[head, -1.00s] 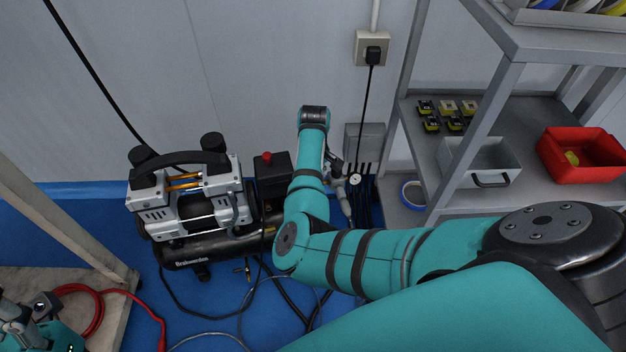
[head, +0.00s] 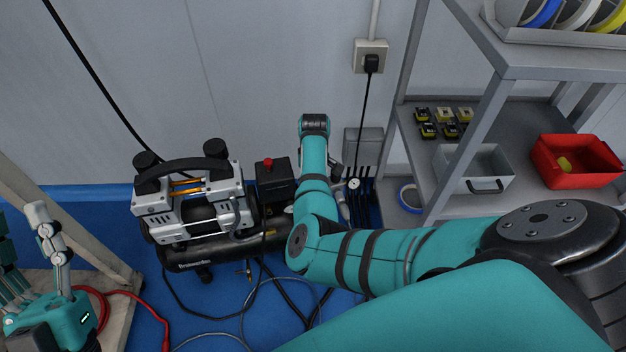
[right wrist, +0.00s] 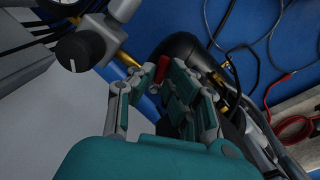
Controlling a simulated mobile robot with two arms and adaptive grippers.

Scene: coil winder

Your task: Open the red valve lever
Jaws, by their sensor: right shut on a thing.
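The red valve lever (right wrist: 162,67) shows in the right wrist view, beside a brass fitting (right wrist: 128,62). My right gripper (right wrist: 154,80) has its fingertips around the lever and is shut on it. In the head view my right arm hides the lever and nearly all of the right gripper. My left gripper (head: 28,236) is at the lower left of the head view, its fingers pointing up and spread apart, with nothing between them.
A compressor (head: 200,205) with a black tank stands on the blue floor against the wall. A black regulator knob (right wrist: 78,50) and gauge sit near the lever. A grey shelf (head: 480,205) holds a red bin (head: 575,165) and a grey bin. Cables and a red hose (head: 150,315) lie on the floor.

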